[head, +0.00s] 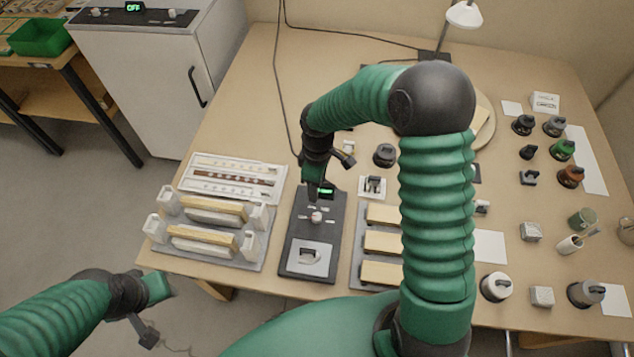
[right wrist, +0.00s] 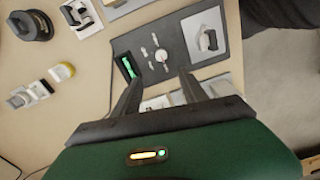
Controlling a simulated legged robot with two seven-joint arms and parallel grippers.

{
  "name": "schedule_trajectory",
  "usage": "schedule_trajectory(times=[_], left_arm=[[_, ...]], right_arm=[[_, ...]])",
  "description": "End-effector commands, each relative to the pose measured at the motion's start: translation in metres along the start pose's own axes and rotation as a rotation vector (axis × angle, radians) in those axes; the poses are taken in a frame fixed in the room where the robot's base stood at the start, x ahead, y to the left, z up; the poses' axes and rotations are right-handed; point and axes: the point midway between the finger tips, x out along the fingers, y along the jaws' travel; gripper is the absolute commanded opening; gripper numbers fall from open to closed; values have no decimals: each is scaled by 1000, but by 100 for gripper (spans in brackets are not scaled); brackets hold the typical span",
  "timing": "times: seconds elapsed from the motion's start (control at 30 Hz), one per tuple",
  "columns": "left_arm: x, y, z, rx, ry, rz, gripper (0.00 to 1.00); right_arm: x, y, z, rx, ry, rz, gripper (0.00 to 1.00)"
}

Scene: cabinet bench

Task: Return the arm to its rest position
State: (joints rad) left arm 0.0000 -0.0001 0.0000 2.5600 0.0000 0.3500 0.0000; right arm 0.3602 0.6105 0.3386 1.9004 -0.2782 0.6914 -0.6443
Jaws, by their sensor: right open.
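My right arm arches over the bench in the head view. Its gripper (head: 314,190) points down above the far end of a dark panel (head: 297,235). In the right wrist view the two fingers of the right gripper (right wrist: 158,92) are apart with nothing between them. The panel (right wrist: 160,28) lies beyond the fingertips, with a lit green display (right wrist: 128,67) and a light knob (right wrist: 161,55). My left gripper (head: 158,288) is off the bench at the lower left, over the floor. Its fingers do not show clearly.
Left of the panel is a rack (head: 208,255) with white end blocks and wooden bars. Wooden blocks (head: 383,242) stand right of it. Several dark knobs and cups crowd the right side. A lamp (head: 464,15) stands at the back, and a white cabinet (head: 140,85) at the left.

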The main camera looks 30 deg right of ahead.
Motion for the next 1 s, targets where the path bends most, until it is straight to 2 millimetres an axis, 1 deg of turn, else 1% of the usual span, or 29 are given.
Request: schedule_trajectory(times=[0.1, 0.47, 0.57, 0.67, 0.73, 0.83, 0.9, 1.0], left_arm=[[0, 0, 0, 0, 0, 0, 36], [0, 0, 0, 0, 0, 0, 36], [0, 0, 0, 0, 0, 0, 36], [0, 0, 0, 0, 0, 0, 36], [0, 0, 0, 0, 0, 0, 36], [0, 0, 0, 0, 0, 0, 36], [0, 0, 0, 0, 0, 0, 36], [0, 0, 0, 0, 0, 0, 36]], right_arm=[[-5, 0, 0, 1, 0, -1, 50], [-5, 0, 0, 1, 0, -1, 50], [-10, -6, 2, 29, 2, 11, 50], [-26, -30, 13, 161, 19, 54, 50], [-40, -54, 26, 316, 58, 91, 50], [-54, -84, 46, 543, 137, 118, 50], [-58, -100, 56, 667, 186, 120, 50], [-60, -110, 63, 766, 224, 114, 50]])
